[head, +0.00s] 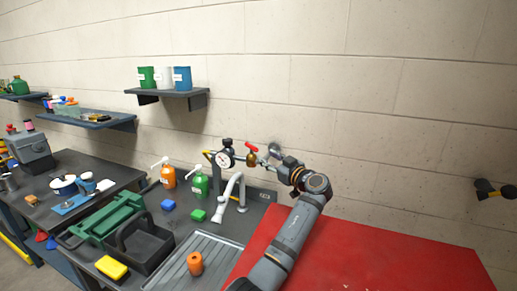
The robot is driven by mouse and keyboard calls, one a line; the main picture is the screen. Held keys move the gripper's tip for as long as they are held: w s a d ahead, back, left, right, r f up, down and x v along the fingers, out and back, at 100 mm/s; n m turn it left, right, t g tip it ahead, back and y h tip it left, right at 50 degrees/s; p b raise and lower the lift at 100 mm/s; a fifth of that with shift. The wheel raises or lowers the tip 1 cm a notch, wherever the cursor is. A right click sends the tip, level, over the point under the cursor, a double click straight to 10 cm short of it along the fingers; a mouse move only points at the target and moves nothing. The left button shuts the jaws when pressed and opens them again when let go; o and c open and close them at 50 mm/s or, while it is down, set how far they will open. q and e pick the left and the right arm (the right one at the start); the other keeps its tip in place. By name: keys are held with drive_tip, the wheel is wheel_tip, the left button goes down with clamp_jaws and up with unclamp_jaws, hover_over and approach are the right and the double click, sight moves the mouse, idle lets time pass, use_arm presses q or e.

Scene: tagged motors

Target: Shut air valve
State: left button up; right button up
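The air valve, a small brass body with a red handle (251,147), is at the wall behind the bench. It sits just right of a round white pressure gauge (224,160) with a black fitting above it. My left gripper (268,154) is just right of the valve, its tips close to the red handle. I cannot tell whether they touch it. The fingers are small and partly overlap, so their opening is unclear.
A grey tap (234,191) stands just below the gauge. Green (200,184) and orange (168,175) pump bottles are to the left. A red bench top (385,255) lies clear at right.

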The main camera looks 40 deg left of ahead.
sight(253, 149)
use_arm(q)
drive_tip(key=x, duration=0.1)
drive_tip(key=p+x, duration=0.1)
drive_tip(key=x, duration=0.1)
drive_tip(key=p+x, duration=0.1)
drive_tip(key=x, duration=0.1)
drive_tip(key=shift+r, duration=0.25)
drive_tip(key=x, duration=0.4)
drive_tip(key=shift+w+a+f+p, duration=0.2)
drive_tip(key=shift+w+f+p, duration=0.1)
drive_tip(key=shift+f+p, duration=0.1)
drive_tip(key=shift+a+r, duration=0.1)
drive_tip(key=shift+a, duration=0.2)
drive_tip(key=shift+w+a, duration=0.1)
drive_tip(key=shift+c, duration=0.2)
drive_tip(key=c, duration=0.7)
clamp_jaws()
use_arm(e)
drive_tip(key=r, duration=0.3)
drive_tip(key=shift+s+a, duration=0.15)
drive_tip(key=shift+s, duration=0.15)
